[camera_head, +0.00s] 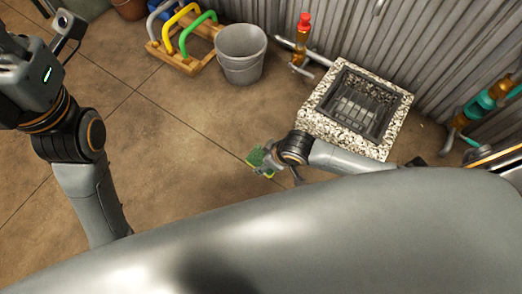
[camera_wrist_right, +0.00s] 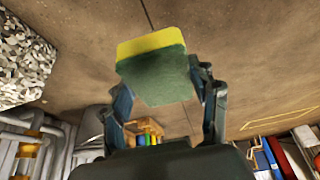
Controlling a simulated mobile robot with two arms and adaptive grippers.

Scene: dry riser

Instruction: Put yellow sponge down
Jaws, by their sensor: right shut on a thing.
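The yellow sponge (camera_head: 257,157) has a green scouring side, which is the part that shows most in the head view. In the right wrist view the sponge (camera_wrist_right: 152,72) shows its yellow edge and broad dark green face. My right gripper (camera_head: 268,163) is shut on it, with one finger on each side. The sponge is over the brown tiled floor; its height above the floor is hard to tell. My left gripper (camera_head: 48,22) is at the upper left, partly cut off, and its fingers are not clear.
A speckled stone basin with a grate (camera_head: 310,118) stands right of the sponge. A grey bucket (camera_head: 240,56) and a wooden rack with coloured handles (camera_head: 190,62) stand at the back. Pipes with red and teal valves run along the corrugated wall (camera_head: 425,55). The middle floor is clear.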

